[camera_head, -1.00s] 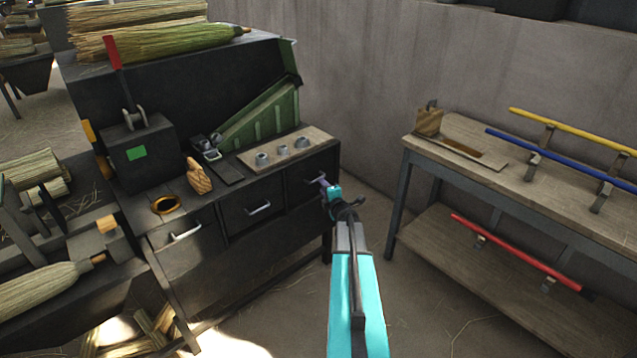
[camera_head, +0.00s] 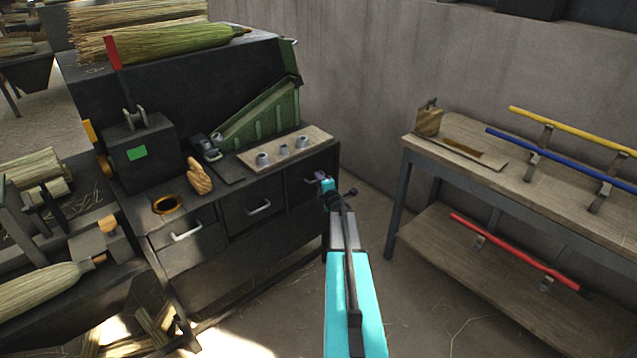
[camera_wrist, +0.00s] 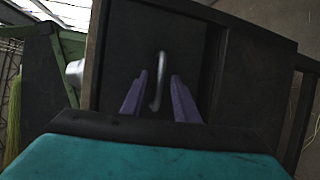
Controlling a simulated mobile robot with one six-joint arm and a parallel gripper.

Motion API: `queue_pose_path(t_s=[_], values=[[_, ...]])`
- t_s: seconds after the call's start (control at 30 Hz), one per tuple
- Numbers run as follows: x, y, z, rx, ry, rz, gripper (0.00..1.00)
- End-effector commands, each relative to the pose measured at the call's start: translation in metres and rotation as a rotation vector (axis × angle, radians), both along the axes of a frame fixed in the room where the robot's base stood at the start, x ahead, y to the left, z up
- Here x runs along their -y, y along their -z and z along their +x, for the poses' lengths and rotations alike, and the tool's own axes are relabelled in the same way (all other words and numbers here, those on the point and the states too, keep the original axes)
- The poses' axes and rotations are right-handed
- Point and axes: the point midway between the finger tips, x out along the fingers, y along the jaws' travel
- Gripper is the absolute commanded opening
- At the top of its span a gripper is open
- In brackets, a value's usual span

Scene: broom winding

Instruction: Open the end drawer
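The end drawer (camera_head: 298,190) is the rightmost of the dark bench's drawers. Its front looks flush with the bench. In the wrist view the drawer front (camera_wrist: 127,60) fills the middle, with its pale bar handle (camera_wrist: 162,62) standing out from it. My gripper (camera_head: 322,178) is at this drawer in the head view and hides much of the handle. In the wrist view my gripper (camera_wrist: 159,82) is open, its purple fingers one on each side of the handle with gaps visible. I cannot tell how deep the fingertips reach past the handle.
A middle drawer (camera_head: 252,212) and a left drawer (camera_head: 188,238) are beside it. Grey rings (camera_head: 283,150) lie on a board on the bench top. A wooden table (camera_head: 455,160) with coloured bars stands to the right, with open floor (camera_head: 290,300) between.

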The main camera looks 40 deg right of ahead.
Motion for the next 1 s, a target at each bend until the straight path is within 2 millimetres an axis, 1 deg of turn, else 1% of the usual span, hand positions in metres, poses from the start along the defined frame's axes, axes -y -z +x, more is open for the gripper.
queue_pose_path(t_s=[0.17,0.3,0.33,0.5,0.53,0.6,0.77,0.87,1.0], values=[[0.0,0.0,0.0,0.0,0.0,0.0,0.28],[0.0,0.0,0.0,0.0,0.0,0.0,0.04],[0.0,0.0,0.0,0.0,0.0,0.0,0.0],[0.0,0.0,0.0,0.0,0.0,0.0,0.0],[-0.007,0.0,0.0,0.0,-0.002,0.0,0.0],[-0.003,0.0,0.001,0.0,-0.002,0.0,0.0],[-0.005,0.0,0.0,0.001,-0.007,0.0,0.0],[-0.01,0.0,-0.001,0.0,-0.013,0.0,0.0],[-0.023,0.0,-0.003,0.0,-0.029,0.0,0.0]])
